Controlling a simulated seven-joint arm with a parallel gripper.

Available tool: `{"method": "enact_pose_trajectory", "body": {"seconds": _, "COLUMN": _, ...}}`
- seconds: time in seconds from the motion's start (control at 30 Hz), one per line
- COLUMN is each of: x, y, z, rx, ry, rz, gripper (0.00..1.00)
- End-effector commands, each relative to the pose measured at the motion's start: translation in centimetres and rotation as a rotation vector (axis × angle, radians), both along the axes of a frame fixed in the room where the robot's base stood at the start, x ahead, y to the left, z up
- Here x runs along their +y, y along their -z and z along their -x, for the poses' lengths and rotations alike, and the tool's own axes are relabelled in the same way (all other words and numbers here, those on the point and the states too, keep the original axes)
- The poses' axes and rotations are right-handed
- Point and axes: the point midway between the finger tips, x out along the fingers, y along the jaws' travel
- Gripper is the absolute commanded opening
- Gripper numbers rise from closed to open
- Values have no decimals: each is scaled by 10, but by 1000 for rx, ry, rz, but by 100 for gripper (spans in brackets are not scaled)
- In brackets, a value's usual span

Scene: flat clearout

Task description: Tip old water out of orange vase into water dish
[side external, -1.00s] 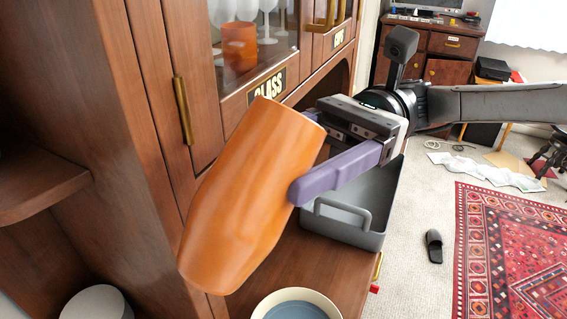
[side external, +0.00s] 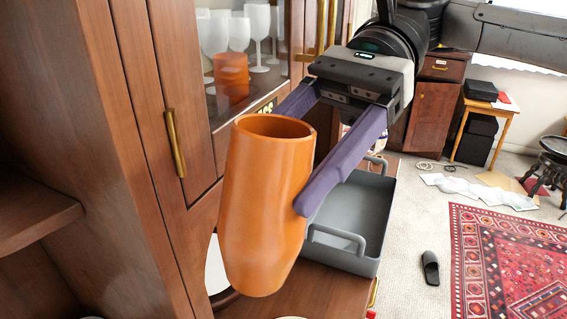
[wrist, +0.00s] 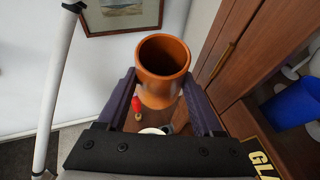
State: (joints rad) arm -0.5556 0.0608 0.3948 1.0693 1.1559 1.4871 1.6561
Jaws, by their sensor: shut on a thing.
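The orange vase (side external: 262,210) hangs in the air, mouth up and nearly upright with a slight tilt. My gripper (wrist: 160,80) is shut on it, one purple finger on each side near the upper part. In the wrist view the vase (wrist: 163,85) shows its open mouth with a dark inside; I see no water in it. The water dish is almost wholly below the side view; only a thin pale rim (side external: 292,317) shows at the bottom edge. A pale round shape (wrist: 152,131) shows below the vase in the wrist view, partly hidden; I cannot tell if it is the dish.
A grey tray with handles (side external: 352,208) stands on the wooden counter to the right of the vase. The wooden cabinet (side external: 175,140) rises close behind, with white glasses (side external: 240,38) behind its door. A white round thing (side external: 214,266) is partly behind the vase. A red-topped item (wrist: 136,103) stands below.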

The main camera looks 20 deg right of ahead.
Motion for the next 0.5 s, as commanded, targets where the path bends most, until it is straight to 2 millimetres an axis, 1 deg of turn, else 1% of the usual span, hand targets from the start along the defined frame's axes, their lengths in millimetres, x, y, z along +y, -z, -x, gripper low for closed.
{"method": "enact_pose_trajectory", "body": {"seconds": 0.3, "x": 0, "y": -1, "z": 0, "rx": -9, "ry": 1, "rz": 16, "gripper": 0}}
{"method": "enact_pose_trajectory", "body": {"seconds": 0.5, "x": -3, "y": -2, "z": -2, "rx": -69, "ry": -1, "rz": 132, "gripper": 0}}
